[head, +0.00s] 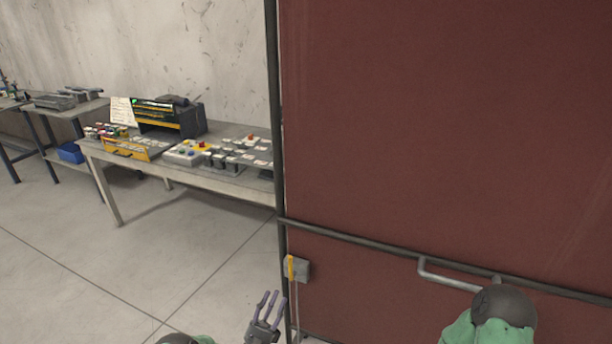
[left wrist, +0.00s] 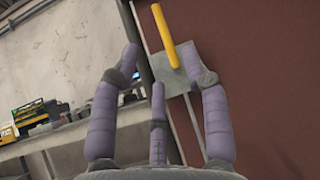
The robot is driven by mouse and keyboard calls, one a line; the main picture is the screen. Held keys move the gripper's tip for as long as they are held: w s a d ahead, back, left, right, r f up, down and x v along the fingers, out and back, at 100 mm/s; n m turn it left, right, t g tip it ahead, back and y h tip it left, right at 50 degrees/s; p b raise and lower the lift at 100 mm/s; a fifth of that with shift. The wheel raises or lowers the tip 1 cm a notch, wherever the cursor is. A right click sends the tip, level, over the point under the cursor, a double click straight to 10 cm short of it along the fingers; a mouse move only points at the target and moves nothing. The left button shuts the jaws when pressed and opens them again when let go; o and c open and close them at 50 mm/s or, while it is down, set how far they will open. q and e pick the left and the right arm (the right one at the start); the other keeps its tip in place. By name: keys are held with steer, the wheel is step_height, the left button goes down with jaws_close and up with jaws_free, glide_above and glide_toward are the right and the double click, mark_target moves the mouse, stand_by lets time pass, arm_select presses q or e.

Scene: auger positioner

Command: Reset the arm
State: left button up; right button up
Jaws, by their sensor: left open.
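A yellow lever (head: 291,267) stands on a small grey box (head: 303,268) at the lower left edge of a large dark red panel (head: 450,120). My left gripper (head: 268,299), with purple-grey fingers, is open and empty, just below and left of the lever in the head view. In the left wrist view the lever (left wrist: 165,38) leans up and left, and its lower end and the grey box (left wrist: 173,72) show between the spread fingertips (left wrist: 160,66). The fingers look apart from the lever; the exact gap is unclear. My right gripper is not in view.
A dark post (head: 274,110) edges the panel. A dark rail (head: 360,242) and a grey bent handle (head: 447,276) cross its lower part. A table (head: 110,160) with a tool box and small parts stands behind left. The floor (head: 190,250) between is clear.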

arm_select(q)
steer(key=s+d+f+m+g+h, duration=0.3)
steer(key=s+d+f+m+g, duration=0.1)
steer(key=d+g, duration=0.35)
steer(key=s+d+f+m+g+h, duration=0.25)
steer(key=d+f+m+g, duration=0.2)
steer(key=d+g, duration=0.3)
steer(key=s+d+f+m+g+y, duration=0.2)
steer(key=s+f+m+g, duration=0.25)
steer(key=s+g, duration=0.35)
steer(key=s+a+f+m+g+y+p, duration=0.1)
steer(key=s+a+f+m+g+y, duration=0.15)
steer(key=s, duration=0.45)
steer(key=s+a+f+m+g+y, duration=0.2)
steer(key=s+a+f+m+y, duration=0.15)
steer(key=s, duration=0.45)
steer(key=a+m+t+y, duration=0.4)
steer(key=a+m+y, duration=0.2)
steer(key=m, duration=0.3)
steer(key=shift+w+a+f+p, duration=0.15)
steer(key=shift+a+f+p, duration=0.05)
steer(key=shift+a+p, duration=0.15)
steer(key=shift+y, duration=0.25)
